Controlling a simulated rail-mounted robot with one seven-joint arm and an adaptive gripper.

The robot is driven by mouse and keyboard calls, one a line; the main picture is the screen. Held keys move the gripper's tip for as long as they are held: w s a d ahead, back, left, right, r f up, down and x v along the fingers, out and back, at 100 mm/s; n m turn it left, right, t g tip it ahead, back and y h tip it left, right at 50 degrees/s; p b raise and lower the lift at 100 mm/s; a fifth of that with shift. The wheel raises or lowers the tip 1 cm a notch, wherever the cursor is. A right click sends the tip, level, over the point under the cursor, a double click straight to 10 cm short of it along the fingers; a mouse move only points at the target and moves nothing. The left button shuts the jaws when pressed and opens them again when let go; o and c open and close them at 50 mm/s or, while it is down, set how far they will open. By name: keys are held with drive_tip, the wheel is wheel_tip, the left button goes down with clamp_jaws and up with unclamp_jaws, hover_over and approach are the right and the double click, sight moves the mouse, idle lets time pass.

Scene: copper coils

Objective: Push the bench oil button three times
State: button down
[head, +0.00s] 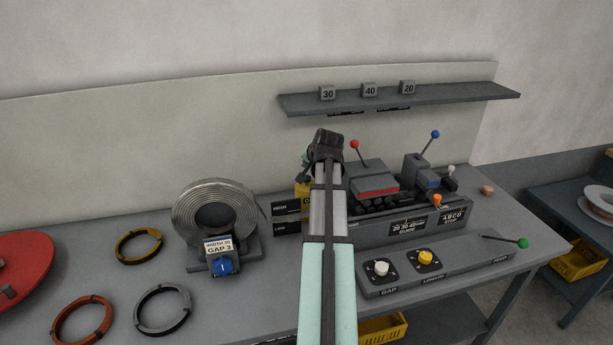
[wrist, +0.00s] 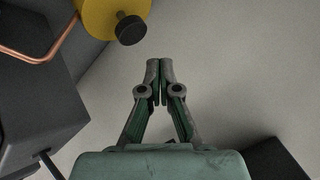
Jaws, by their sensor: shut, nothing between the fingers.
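In the wrist view, a yellow round body (wrist: 100,12) at the top carries a short black button (wrist: 130,28). I take this for the bench oil button. My gripper (wrist: 160,68) is shut and empty, its fingertips pointing up in the picture, below and right of the black button and apart from it. In the head view, a yellow part (head: 303,188) shows just left of my arm, in front of the back panel. My arm hides part of it, and the black button cannot be made out there. My gripper is mostly hidden behind my wrist in that view.
A copper pipe (wrist: 35,52) and dark block (wrist: 38,110) lie left in the wrist view. In the head view, a strip coil (head: 183,222) stands left, and a machine with levers (head: 373,181) and a control strip (head: 470,252) right. A shelf (head: 450,97) hangs above.

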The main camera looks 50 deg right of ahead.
drive_tip(key=shift+r+p, duration=0.7)
drive_tip(key=shift+r, duration=0.85)
